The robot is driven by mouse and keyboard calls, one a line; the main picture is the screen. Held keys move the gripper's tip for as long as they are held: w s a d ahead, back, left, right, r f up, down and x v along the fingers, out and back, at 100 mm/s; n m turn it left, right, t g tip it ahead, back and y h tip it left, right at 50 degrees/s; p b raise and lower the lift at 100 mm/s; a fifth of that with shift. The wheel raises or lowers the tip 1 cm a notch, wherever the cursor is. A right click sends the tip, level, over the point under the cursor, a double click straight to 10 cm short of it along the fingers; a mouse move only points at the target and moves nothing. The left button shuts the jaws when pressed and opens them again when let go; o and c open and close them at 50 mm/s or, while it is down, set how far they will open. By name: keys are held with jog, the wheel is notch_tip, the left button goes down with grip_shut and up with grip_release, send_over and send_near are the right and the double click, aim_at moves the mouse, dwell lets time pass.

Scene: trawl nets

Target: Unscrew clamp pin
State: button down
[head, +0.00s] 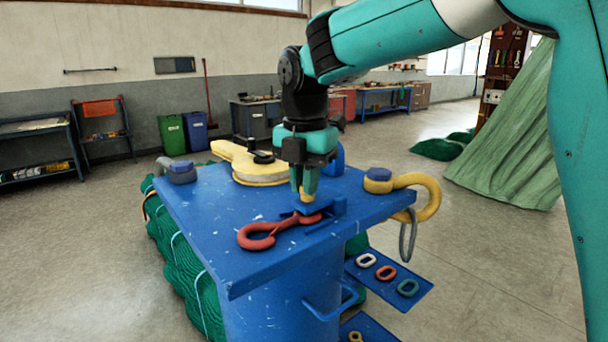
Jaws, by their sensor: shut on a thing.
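My gripper (305,190) points straight down over the blue table top (200,215) and is shut on a small yellow clamp pin (307,197). Only a little of the pin shows below and between the fingers. A blue clamp block (333,207) sits on the table directly below and to the right of the pin. A red hook (258,236) lies on the table, with its shank end under the pin at the clamp. I cannot tell how far the pin is threaded in.
A yellow pulley block (240,160) lies behind my gripper. A yellow shackle (420,190) stands at the right corner and a grey one (178,172) at the left corner. A blue side shelf (385,290) holds several coloured links. The table's front left is clear.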

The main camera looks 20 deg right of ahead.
jog(key=shift+s+f+n, duration=0.15)
jog(key=shift+f+n, duration=0.1)
jog(key=shift+n, duration=0.25)
dwell(0.3)
jog(key=c, duration=1.2)
grip_release()
jog(key=shift+r, duration=0.2)
jog(key=shift+r, duration=0.3)
notch_tip(320, 180, up, 16)
jog(key=shift+r+p, duration=0.25)
jog(key=shift+p, duration=0.3)
